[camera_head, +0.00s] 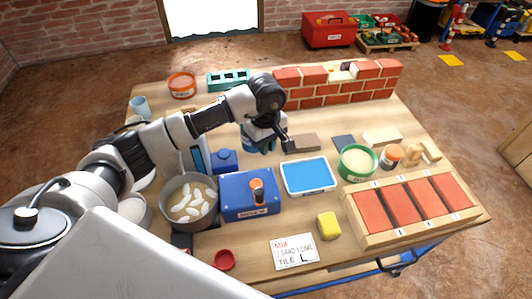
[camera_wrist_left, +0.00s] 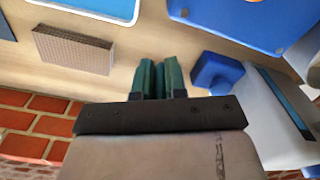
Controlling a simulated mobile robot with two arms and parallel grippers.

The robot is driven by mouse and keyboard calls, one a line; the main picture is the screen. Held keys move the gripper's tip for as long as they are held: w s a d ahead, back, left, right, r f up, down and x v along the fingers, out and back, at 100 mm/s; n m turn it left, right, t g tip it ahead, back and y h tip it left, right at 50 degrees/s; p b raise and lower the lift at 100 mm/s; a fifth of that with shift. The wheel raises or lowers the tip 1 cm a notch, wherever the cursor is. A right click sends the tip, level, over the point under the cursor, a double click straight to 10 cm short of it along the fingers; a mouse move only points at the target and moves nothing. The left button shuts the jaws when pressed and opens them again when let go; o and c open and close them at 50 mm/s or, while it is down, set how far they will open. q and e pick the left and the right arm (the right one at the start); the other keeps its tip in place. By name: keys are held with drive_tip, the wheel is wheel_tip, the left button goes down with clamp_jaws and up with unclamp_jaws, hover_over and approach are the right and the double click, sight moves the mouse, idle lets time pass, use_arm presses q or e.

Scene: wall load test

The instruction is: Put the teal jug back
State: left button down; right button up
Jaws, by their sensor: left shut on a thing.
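The teal jug (camera_head: 248,144) shows only in part in the head view, mostly covered by my left gripper (camera_head: 279,141) near the middle of the workbench. My left gripper is shut on it, pointing down to the bench side. In the left wrist view, dark teal parts show side by side at the fingertips (camera_wrist_left: 159,80) of the gripper. The jug's full body is hidden there. I cannot tell whether the jug touches the bench. My right gripper is not in view.
A brown board (camera_head: 303,142) and a blue tray (camera_head: 310,191) lie close right of the gripper. A blue box (camera_head: 234,208) and a pot (camera_head: 203,219) stand in front. A low brick wall (camera_head: 340,92) stands behind. Some bench is bare left of the wall.

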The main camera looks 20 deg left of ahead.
use_arm(q)
wheel_tip(320, 180, down, 4)
drive_tip(key=shift+r, duration=0.25)
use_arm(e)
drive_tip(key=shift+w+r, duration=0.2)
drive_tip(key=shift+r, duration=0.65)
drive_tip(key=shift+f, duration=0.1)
use_arm(q)
drive_tip(key=shift+f, duration=0.1)
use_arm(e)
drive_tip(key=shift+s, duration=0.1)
use_arm(q)
drive_tip(key=shift+b, duration=0.3)
drive_tip(key=c, duration=1.2)
unclamp_jaws()
drive_tip(key=shift+o, duration=0.2)
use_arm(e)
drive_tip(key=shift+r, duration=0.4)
